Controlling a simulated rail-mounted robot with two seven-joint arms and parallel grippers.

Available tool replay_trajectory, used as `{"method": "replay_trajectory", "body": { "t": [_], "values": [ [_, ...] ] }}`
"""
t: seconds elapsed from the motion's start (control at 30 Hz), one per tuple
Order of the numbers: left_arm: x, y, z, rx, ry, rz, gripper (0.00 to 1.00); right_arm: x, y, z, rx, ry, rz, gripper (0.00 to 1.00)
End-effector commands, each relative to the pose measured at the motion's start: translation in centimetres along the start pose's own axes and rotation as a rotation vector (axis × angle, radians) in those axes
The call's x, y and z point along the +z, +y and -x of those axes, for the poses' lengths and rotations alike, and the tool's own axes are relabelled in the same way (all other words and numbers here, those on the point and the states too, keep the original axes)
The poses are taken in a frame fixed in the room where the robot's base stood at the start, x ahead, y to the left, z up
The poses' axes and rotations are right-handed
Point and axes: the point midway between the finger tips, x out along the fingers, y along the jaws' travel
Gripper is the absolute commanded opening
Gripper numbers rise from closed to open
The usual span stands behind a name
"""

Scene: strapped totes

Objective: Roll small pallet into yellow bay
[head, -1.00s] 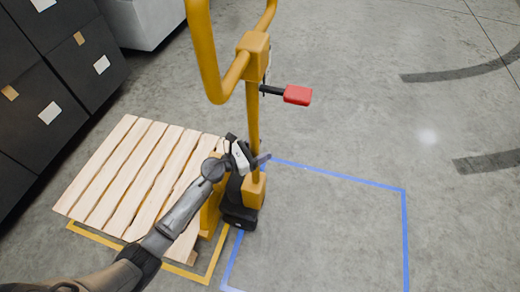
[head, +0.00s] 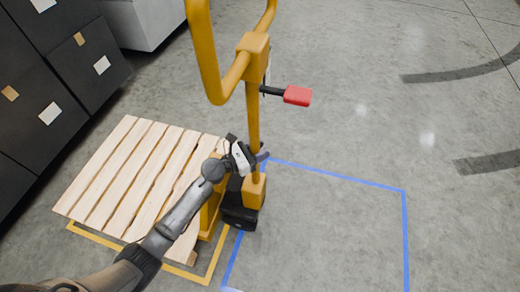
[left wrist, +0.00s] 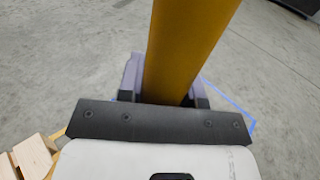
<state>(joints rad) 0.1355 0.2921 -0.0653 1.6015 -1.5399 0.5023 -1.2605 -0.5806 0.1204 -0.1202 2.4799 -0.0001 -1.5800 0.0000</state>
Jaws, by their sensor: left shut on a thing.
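The small wooden pallet (head: 125,185) lies at the left in the head view, over the yellow floor outline (head: 150,258). The outline's near and right lines show; the rest is hidden beneath the pallet. A yellow pallet jack (head: 253,120) stands at the pallet's right side, its looped handle rising toward the camera. My left gripper (head: 258,158) is shut around the jack's upright post. The left wrist view shows the post (left wrist: 185,50) between the gripper's two fingers. The jack's forks are hidden. My right gripper is not in view.
A blue floor outline (head: 404,225) lies empty to the right of the jack. Dark stacked totes (head: 60,75) with white labels stand at the upper left, beside a light grey box (head: 150,22). A red lever (head: 297,95) sticks out from the jack. Open floor lies right.

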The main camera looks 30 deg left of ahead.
Motion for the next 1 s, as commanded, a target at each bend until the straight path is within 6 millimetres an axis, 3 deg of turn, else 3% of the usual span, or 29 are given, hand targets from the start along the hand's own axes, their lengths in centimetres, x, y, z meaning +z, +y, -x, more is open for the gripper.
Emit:
{"method": "replay_trajectory", "body": {
  "t": [0.2,1.0],
  "values": [
    [0.1,-1.9,-1.8,-0.005,0.001,0.004,0.00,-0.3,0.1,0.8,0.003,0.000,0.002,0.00],
    [0.1,-4.4,-4.2,-0.009,-0.002,0.011,0.00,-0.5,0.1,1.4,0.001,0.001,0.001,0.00]
  ]
}}
